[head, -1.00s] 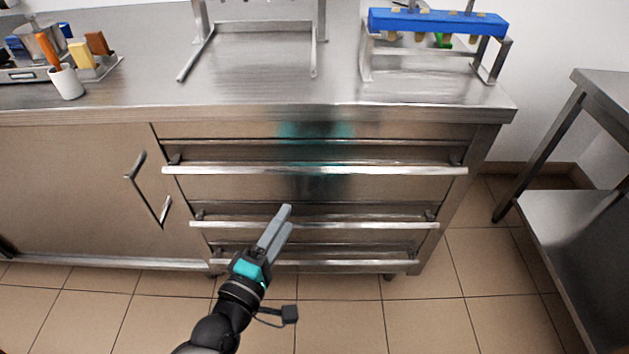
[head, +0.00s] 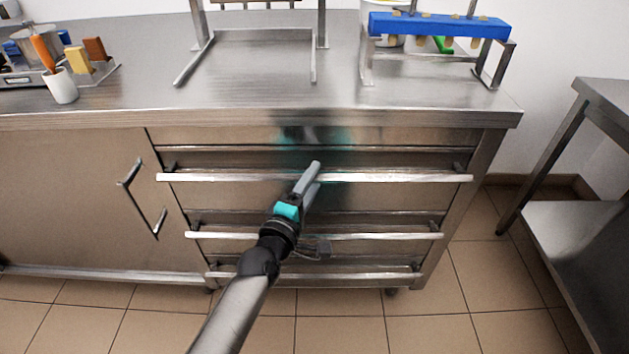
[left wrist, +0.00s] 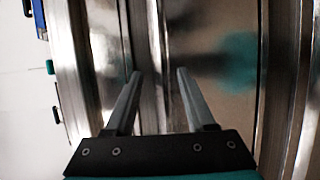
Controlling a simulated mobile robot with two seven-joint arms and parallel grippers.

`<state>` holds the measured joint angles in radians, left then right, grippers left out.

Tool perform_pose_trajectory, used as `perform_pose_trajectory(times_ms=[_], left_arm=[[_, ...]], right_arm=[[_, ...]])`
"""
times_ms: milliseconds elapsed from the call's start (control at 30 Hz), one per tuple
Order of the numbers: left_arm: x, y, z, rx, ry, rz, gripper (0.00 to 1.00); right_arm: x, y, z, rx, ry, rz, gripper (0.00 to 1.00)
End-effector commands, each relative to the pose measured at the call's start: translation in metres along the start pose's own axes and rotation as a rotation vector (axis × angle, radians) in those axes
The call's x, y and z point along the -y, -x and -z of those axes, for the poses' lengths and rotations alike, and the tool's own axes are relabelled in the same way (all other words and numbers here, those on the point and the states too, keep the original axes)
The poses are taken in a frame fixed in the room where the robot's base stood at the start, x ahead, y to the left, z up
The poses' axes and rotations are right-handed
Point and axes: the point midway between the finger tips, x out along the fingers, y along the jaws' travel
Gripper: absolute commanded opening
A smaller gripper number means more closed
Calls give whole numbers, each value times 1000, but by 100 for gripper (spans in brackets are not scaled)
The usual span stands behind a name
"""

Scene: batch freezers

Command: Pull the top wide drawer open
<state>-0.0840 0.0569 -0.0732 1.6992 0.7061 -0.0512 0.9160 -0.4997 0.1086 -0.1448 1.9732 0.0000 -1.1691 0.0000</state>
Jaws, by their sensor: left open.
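The top wide drawer (head: 390,195) is the uppermost of the stacked steel drawers under the counter, and it looks shut. Its long bar handle (head: 400,178) runs across the front. My left gripper (head: 316,173) is open and empty at the middle of this handle, with one fingertip above the bar and the other below it. In the left wrist view the handle (left wrist: 155,45) runs upright between the two open fingers (left wrist: 159,74). I cannot tell how far the fingers reach past the bar. My right gripper is not in view.
Lower drawers with bar handles (head: 390,237) sit beneath. A cabinet door (head: 70,195) is at the left. The countertop (head: 130,95) holds a white cup (head: 62,86) and a blue rack (head: 440,24). A steel side table (head: 590,240) stands right. Floor in front is clear.

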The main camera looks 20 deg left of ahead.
Motion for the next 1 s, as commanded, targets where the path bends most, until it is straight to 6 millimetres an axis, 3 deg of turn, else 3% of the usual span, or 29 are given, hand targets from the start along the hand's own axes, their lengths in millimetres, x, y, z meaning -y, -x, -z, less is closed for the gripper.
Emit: perform_pose_trajectory(times_ms=[200,500,1000], left_arm=[[0,-13,0,0,-1,1,55],[0,-14,0,0,-1,1,55],[0,-14,0,0,0,1,0]], right_arm=[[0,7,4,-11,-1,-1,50],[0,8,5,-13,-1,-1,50],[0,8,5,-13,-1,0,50]])
